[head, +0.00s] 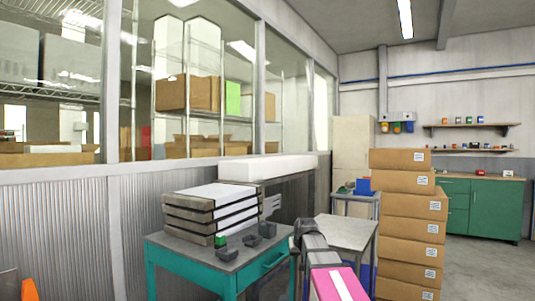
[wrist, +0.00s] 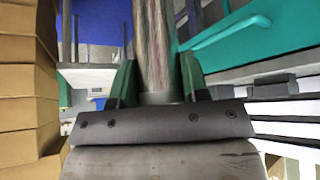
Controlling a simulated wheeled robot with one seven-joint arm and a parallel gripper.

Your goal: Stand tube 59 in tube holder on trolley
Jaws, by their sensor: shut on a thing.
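In the wrist view my gripper (wrist: 158,72) has its two green fingers closed on the sides of a streaked grey-brown metallic tube (wrist: 155,35). The tube's far end runs out of the top of the picture, and no number is readable on it. The tube and my fingers cannot be made out in the head view, where only part of my arm shows at the bottom centre. A small grey-topped stand (head: 356,196), possibly the trolley, carries a blue item (head: 363,186) and a green item. I cannot tell which thing is the tube holder.
A teal table (head: 190,248) at left bears stacked flat cases (head: 211,211) and small dark blocks (head: 267,229). A lower grey table (head: 346,233) stands right of it. A tall stack of cardboard boxes (head: 408,225) stands at right, close to my gripper's side in the wrist view.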

